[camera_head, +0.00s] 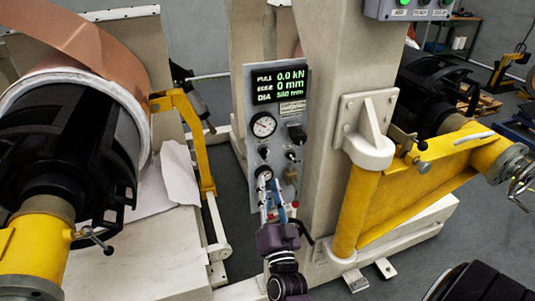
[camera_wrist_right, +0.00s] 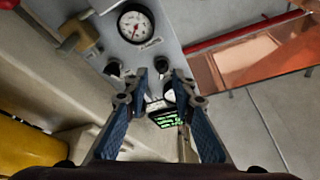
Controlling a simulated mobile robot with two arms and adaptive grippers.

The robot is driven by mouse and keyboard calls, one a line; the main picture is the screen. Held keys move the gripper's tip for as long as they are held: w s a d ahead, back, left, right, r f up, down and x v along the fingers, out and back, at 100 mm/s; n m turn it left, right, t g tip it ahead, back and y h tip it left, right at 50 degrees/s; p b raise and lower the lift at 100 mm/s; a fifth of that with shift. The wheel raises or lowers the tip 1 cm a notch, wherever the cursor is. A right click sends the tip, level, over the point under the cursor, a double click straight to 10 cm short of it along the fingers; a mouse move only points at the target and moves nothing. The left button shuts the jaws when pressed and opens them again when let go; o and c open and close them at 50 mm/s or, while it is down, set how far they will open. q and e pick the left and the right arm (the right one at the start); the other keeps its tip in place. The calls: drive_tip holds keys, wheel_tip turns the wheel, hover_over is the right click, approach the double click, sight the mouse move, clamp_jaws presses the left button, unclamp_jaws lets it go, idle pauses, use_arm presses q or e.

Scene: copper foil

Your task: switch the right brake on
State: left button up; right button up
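The grey control panel (camera_head: 277,110) stands upright on the beige column, with a lit display (camera_head: 279,85) and two round gauges. Two dark knobs sit between the gauges, a left one (camera_head: 264,153) and a right one (camera_head: 290,155); the right wrist view shows the right one (camera_wrist_right: 113,68) and left one (camera_wrist_right: 162,63) mirrored. I cannot read which is the right brake. My right gripper (camera_head: 272,192) is in front of the panel's lower part. In the right wrist view its fingers (camera_wrist_right: 160,80) are apart, with nothing visibly held. My left gripper is not in view.
A brass valve (camera_head: 290,175) and a red knob (camera_head: 295,204) sit near the panel's lower right; a black switch (camera_head: 297,133) sits above. A yellow arm (camera_head: 415,175) stands right of the column. A copper foil roll (camera_head: 75,45) is at left.

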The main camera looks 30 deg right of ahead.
sight(266, 157)
drive_tip(key=shift+m, duration=0.3)
drive_tip(key=x, duration=0.2)
drive_tip(key=r+x, duration=0.1)
drive_tip(key=x, duration=0.4)
drive_tip(key=shift+s+d+r, duration=0.15)
drive_tip(key=shift+s+r, duration=0.15)
drive_tip(key=shift+s, duration=0.05)
drive_tip(key=shift+b+x, duration=0.3)
drive_tip(key=shift+x, duration=0.45)
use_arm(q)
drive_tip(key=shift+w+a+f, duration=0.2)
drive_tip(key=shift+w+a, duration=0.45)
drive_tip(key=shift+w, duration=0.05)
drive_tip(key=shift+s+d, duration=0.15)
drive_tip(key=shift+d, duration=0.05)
use_arm(e)
clamp_jaws()
